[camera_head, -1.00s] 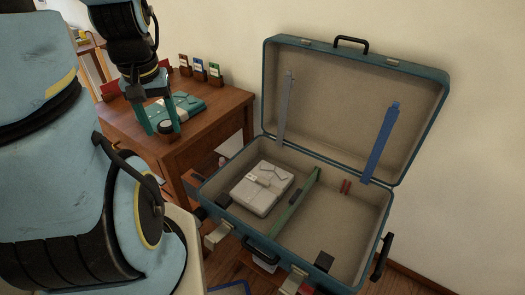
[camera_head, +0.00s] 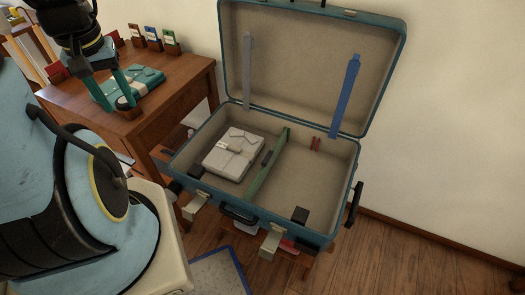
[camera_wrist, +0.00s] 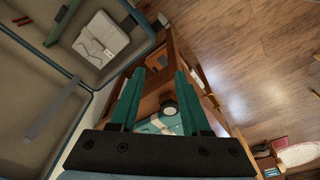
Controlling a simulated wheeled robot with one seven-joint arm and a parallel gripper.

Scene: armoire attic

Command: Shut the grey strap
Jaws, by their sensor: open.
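The grey strap (camera_head: 247,72) hangs down the inside of the open suitcase lid (camera_head: 290,55), at its left. It also shows in the wrist view (camera_wrist: 52,110) at the left. My gripper (camera_head: 122,92) is open and empty, with teal fingers, above the wooden table left of the suitcase. In the wrist view my gripper (camera_wrist: 160,80) shows its two fingers apart, over the table. A folded grey shirt (camera_head: 233,152) lies in the left compartment of the suitcase base (camera_head: 175,163), below the grey strap. The strap lies apart from my gripper.
A blue strap (camera_head: 346,95) hangs at the lid's right. A green divider (camera_head: 268,163) splits the base; the right compartment holds small red items (camera_head: 315,144). A folded teal garment (camera_head: 140,78) and several card holders (camera_head: 153,40) are on the wooden table (camera_head: 192,90). Floor at right is clear.

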